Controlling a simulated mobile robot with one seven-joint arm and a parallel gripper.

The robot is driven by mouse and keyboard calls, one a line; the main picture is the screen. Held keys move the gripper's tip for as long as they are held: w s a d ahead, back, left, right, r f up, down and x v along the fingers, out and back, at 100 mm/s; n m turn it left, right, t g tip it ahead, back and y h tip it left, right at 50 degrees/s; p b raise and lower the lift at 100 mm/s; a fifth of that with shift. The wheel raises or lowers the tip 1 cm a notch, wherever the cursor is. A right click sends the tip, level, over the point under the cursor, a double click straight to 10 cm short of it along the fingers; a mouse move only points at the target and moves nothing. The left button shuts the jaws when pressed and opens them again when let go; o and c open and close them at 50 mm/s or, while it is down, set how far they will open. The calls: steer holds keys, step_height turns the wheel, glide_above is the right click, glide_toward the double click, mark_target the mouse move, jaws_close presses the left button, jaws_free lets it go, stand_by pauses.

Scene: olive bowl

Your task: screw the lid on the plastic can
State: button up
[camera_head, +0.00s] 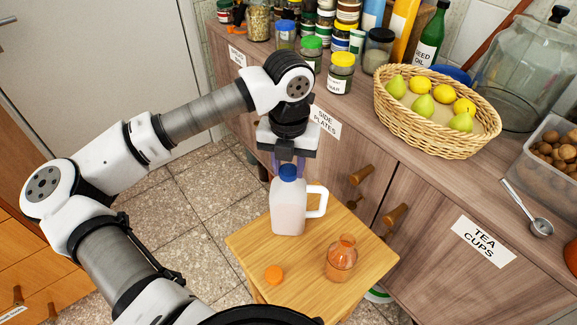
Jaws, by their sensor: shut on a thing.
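The plastic can (289,210) is a whitish, slightly see-through jug with a white handle on its right side. It stands upright on a small wooden table. The blue lid (288,173) is at the top of the can's neck; I cannot tell how far it is threaded on. My gripper (288,166) points down from above and is shut on the blue lid. Its fingers are small in view and partly merge with the lid.
An orange glass bottle (341,260) and a loose orange cap (274,274) are on the small wooden table (305,280). Behind stands a cabinet (345,150) with knobs; its top holds jars, a fruit basket (430,130) and a ladle (540,226). Floor is clear to the left.

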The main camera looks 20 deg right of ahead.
mark_target(289, 170)
stand_by(0.3)
steer(key=shift+f+m+b, duration=0.1)
steer(key=shift+m+b, duration=1.15)
steer(key=shift+m, duration=0.25)
steer(key=shift+m+b, duration=0.35)
steer(key=shift+m, duration=0.45)
steer(key=o, duration=1.5)
steer(key=shift+r, duration=0.2)
steer(key=shift+r+p, duration=1.25)
steer(key=shift+r, duration=1.7)
